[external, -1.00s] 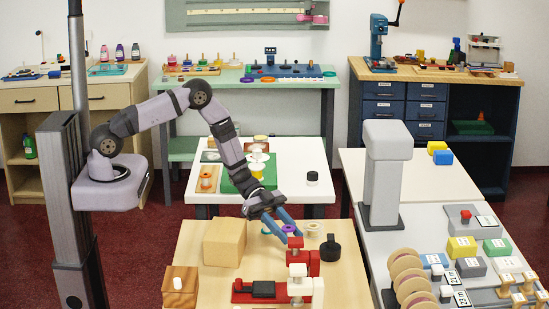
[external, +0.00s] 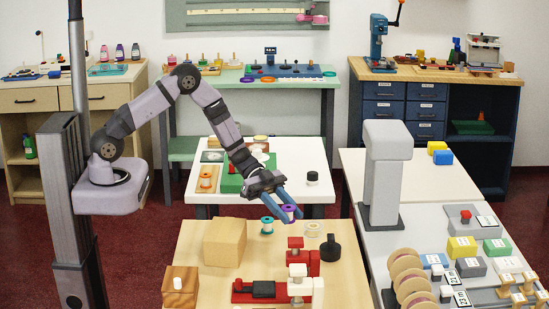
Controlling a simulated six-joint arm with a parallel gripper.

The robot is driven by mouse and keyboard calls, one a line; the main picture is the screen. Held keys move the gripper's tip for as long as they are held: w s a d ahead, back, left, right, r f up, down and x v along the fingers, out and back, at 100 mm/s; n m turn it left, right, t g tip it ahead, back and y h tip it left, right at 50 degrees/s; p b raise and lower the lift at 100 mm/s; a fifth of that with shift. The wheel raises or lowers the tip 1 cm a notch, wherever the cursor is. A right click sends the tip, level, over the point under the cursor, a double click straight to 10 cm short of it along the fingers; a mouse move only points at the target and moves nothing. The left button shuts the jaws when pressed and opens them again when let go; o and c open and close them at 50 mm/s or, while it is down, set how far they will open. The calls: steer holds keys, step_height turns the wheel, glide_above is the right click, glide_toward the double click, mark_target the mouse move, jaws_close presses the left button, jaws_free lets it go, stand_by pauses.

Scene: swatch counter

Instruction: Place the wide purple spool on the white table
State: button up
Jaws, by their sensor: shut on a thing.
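The purple spool (external: 290,211) is between the blue fingers of my gripper (external: 287,207), which is shut on it. It is held above the wooden table (external: 205,285), near that table's far edge. The white table (external: 297,161) stands just behind, and my forearm and wrist reach across it. The fingers hide part of the spool.
A teal-rimmed spool (external: 267,226) and a pale spool (external: 312,229) stand on the wooden table, near a red clamp (external: 301,258) and a black round object (external: 330,247). The white table holds a green board (external: 231,183), an orange spool (external: 206,180) and a black-topped jar (external: 312,178). Its right part has free room.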

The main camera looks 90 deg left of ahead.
steer(key=shift+d, duration=0.1)
steer(key=shift+d+f+b, duration=0.1)
steer(key=shift+d+b, duration=0.15)
steer(key=shift+b, duration=0.1)
steer(key=s+d+m+g+h+b, duration=0.3)
steer(key=d+m+g+b, duration=0.5)
steer(key=d, duration=0.6)
steer(key=shift+n+t, duration=0.4)
steer(key=shift+n, duration=0.2)
steer(key=shift+d+f, duration=0.15)
steer(key=shift+f, duration=4.65)
steer(key=shift+f+b, duration=0.1)
steer(key=shift+b, duration=0.2)
steer(key=o, duration=1)
